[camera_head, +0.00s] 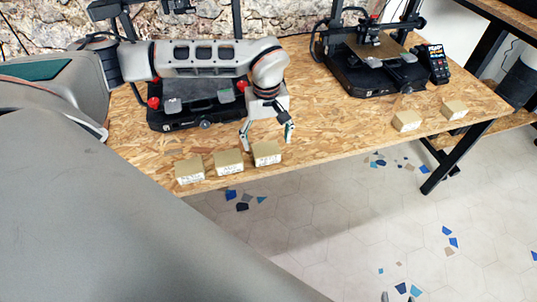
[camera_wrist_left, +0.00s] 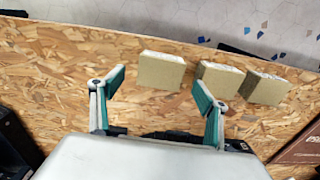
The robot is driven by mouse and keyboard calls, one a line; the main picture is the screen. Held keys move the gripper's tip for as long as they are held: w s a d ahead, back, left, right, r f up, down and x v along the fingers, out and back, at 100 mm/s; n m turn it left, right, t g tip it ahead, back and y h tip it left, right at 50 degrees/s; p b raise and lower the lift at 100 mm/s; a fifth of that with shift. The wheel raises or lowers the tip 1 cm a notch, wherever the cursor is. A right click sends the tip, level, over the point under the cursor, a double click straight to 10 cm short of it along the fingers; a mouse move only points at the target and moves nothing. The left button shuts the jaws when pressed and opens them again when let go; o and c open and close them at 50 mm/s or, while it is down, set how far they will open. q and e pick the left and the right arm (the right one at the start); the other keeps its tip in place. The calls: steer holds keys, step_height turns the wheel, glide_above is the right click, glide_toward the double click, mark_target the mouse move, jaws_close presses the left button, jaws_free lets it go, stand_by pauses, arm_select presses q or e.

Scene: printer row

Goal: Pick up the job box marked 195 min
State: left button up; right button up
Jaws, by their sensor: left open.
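Several tan job boxes with white label faces stand on the wooden table; the label writing is too small to read, so I cannot tell which is marked 195 min. Three stand in a row at the front edge: a left box (camera_head: 189,171), a middle box (camera_head: 229,162) and a right box (camera_head: 266,153). My left gripper (camera_head: 268,137) is open and empty, just behind the right box. In the left wrist view the nearest box (camera_wrist_left: 161,72) lies ahead between the open fingertips (camera_wrist_left: 158,79). What seem to be my right gripper's tips (camera_head: 398,298) barely show at the bottom edge.
Two more boxes (camera_head: 407,121) (camera_head: 454,110) stand at the table's right end. A black printer (camera_head: 205,113) is behind my left arm, and another printer (camera_head: 375,70) stands at the back right. The table (camera_head: 335,122) is bare between the box groups.

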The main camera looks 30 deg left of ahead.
mark_target(266, 149)
arm_select(q)
steer(key=shift+w+a+f, duration=0.1)
steer(key=shift+f, duration=1.3)
steer(key=shift+a+f, duration=0.1)
steer(key=shift+f, duration=1.25)
steer(key=c, duration=1.3)
